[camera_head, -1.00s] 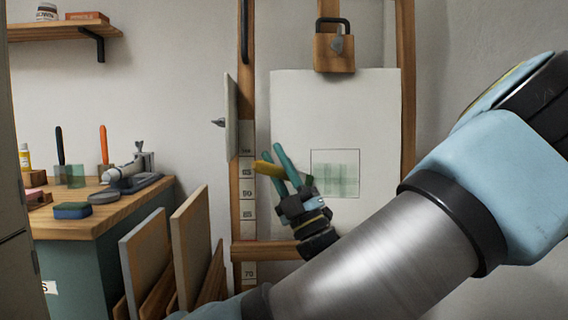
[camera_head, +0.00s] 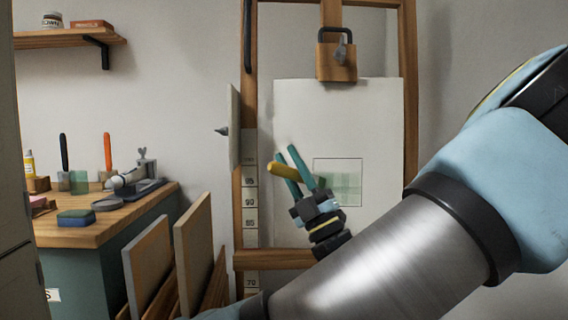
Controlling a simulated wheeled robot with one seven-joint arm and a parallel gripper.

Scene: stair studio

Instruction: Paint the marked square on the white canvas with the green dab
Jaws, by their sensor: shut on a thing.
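The white canvas (camera_head: 292,105) stands upright on a wooden easel. The marked square (camera_head: 343,165), a thin dark outline, is on its right half. Pale green paint in streaks (camera_head: 347,186) covers much of the square, with a lighter band along the top. My gripper (camera_head: 285,155), with two teal fingers, is in front of the canvas, left of the square and overlapping its left edge in view. It is shut on a yellow-handled tool (camera_head: 286,172), which points left. The tool's far end is hidden, and I cannot tell whether it touches the canvas. No separate green dab is clearly visible.
A wooden clamp (camera_head: 337,62) sits above the canvas. A grey board (camera_head: 234,125), seen edge-on, is at the easel's left. Boards (camera_head: 194,245) lean by a workbench (camera_head: 135,205) with a blue sponge (camera_head: 76,217) and jars. The wall shelf (camera_head: 70,36) is at upper left.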

